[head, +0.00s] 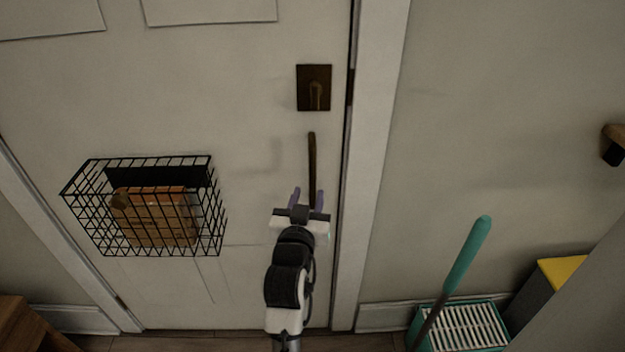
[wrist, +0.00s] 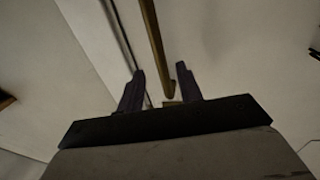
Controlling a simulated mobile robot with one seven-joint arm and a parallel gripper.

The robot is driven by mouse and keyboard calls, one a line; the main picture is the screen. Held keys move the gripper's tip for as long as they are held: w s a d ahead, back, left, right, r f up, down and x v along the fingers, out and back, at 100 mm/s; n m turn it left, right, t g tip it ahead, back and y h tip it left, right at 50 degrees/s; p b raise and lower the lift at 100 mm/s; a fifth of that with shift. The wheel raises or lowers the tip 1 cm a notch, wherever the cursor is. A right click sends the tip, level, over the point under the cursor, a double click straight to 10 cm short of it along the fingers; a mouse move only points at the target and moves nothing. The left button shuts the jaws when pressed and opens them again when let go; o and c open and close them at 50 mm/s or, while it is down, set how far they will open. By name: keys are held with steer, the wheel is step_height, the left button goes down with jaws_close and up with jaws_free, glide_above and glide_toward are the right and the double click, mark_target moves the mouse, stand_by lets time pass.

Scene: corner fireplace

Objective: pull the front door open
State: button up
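The front door (head: 240,120) is a pale panelled door in the head view and looks shut in its frame. A dark, bar-like vertical handle (head: 312,155) is on its right side, below a square dark plate (head: 314,88) with a small knob or lever. My gripper (head: 307,197) is open at the lower end of the bar, one finger to each side of it in the picture. In the wrist view the brass-coloured bar (wrist: 153,45) runs down between the open fingers (wrist: 160,85). I cannot tell whether either finger touches it.
A black wire basket (head: 215,200) with an orange-brown box (head: 160,215) hangs on the door at left. A teal mop handle (head: 465,255) and bucket (head: 415,325) stand at lower right. Wooden furniture (head: 25,325) is at lower left.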

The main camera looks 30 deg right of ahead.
mark_target(312, 181)
steer(key=p+x, duration=0.1)
steer(key=x, duration=0.6)
jaws_close()
